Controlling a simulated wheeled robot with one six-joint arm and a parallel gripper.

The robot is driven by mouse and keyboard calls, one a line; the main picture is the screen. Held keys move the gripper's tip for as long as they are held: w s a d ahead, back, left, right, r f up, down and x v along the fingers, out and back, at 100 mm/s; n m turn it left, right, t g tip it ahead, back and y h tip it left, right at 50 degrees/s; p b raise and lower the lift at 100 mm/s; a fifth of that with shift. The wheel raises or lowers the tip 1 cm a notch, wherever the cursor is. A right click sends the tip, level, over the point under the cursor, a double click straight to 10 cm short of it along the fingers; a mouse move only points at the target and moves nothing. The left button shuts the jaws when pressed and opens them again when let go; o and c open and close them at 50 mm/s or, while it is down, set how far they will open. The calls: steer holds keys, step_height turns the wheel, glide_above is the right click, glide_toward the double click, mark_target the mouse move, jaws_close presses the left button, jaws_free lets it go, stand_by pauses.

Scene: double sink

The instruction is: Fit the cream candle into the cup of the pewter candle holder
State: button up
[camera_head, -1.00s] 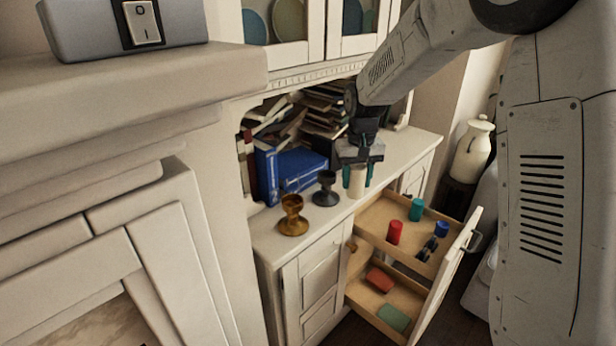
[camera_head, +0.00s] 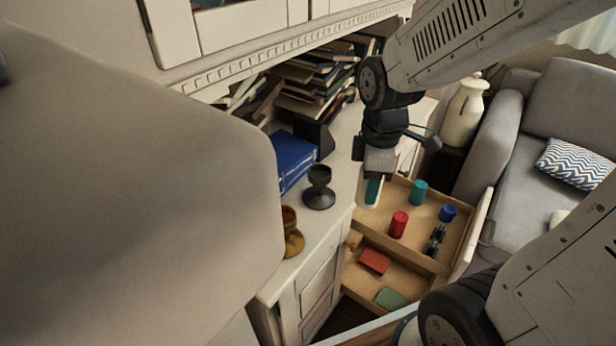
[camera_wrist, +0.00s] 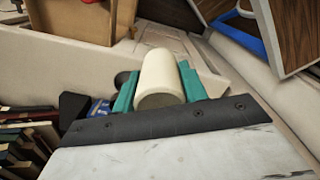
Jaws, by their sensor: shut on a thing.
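The pewter candle holder (camera_head: 319,187), a dark grey goblet shape with an empty-looking cup, stands upright on the cabinet top in the head view. My gripper (camera_head: 373,190) is to the right of it, apart from it, near the counter's drawer-side edge. In the wrist view the green fingers (camera_wrist: 158,88) are shut on the cream candle (camera_wrist: 160,70), one finger on each side. In the head view the candle is mostly hidden by my gripper. A dark round shape left of the candle in the wrist view is too unclear to name.
A brass holder (camera_head: 293,240) stands nearer, partly hidden by a pale foreground surface (camera_head: 150,200). Blue books (camera_head: 292,155) and stacked books lie behind the pewter holder. An open drawer (camera_head: 425,222) below my gripper holds red (camera_head: 399,224), teal (camera_head: 419,192) and blue (camera_head: 447,212) cylinders.

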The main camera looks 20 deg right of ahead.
steer(key=w+a, duration=0.1)
steer(key=w, duration=0.4)
steer(key=w+a+f, duration=0.1)
steer(key=w, duration=0.4)
steer(key=w+a, duration=0.2)
steer(key=w, duration=0.3)
steer(key=shift+w+f, duration=0.25)
step_height(320, 180, down, 3)
steer(key=shift+f, duration=0.15)
steer(key=shift+c, duration=0.5)
steer(key=shift+f, duration=0.15)
steer(key=shift+c, duration=1.1)
steer(key=o, duration=1.3)
steer(key=shift+o, duration=0.2)
